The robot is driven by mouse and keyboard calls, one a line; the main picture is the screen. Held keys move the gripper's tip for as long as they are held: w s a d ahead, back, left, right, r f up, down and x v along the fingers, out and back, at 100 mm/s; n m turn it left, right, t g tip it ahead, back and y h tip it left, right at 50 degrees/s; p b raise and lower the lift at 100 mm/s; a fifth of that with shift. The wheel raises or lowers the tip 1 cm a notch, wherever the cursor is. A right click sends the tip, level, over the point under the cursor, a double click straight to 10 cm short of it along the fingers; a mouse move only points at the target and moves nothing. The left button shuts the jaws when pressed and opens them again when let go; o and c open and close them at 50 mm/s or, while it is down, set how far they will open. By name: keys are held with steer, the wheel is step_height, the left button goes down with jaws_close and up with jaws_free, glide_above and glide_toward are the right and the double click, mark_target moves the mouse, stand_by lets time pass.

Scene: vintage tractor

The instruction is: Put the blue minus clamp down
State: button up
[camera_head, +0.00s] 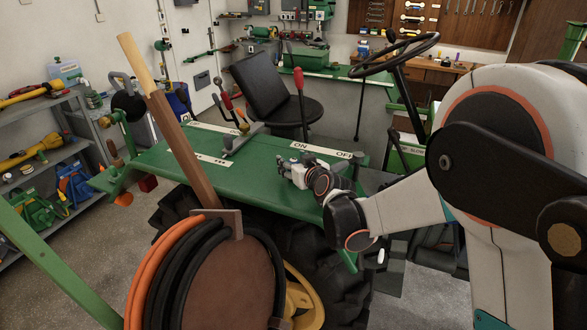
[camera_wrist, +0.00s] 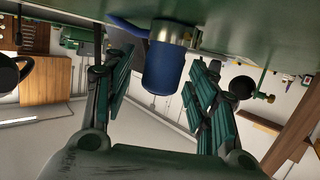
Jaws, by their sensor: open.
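My gripper (camera_wrist: 160,92) is open, with a green-padded finger on each side. A blue cylinder (camera_wrist: 161,68) with a metal collar and a blue cable at its upper left shows between the fingers. Gaps show on both sides of it, and the fingers do not close on it. I cannot tell for sure that it is the blue minus clamp. A green surface spans the top of the wrist view just above it. In the head view my gripper (camera_head: 290,172) is small, at the tractor's green panel near the ON/OFF label; no clamp can be made out there.
The tractor's green panel (camera_head: 240,187) carries levers and a black seat (camera_head: 266,90) stands behind it. A steering wheel (camera_head: 395,55) is close to my arm. Coiled hoses (camera_head: 180,275) and a wooden handle (camera_head: 168,110) are in front. Shelves (camera_head: 45,215) stand left.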

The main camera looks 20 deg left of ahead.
steer(key=shift+c, duration=0.2)
jaws_close()
steer(key=shift+r, duration=0.1)
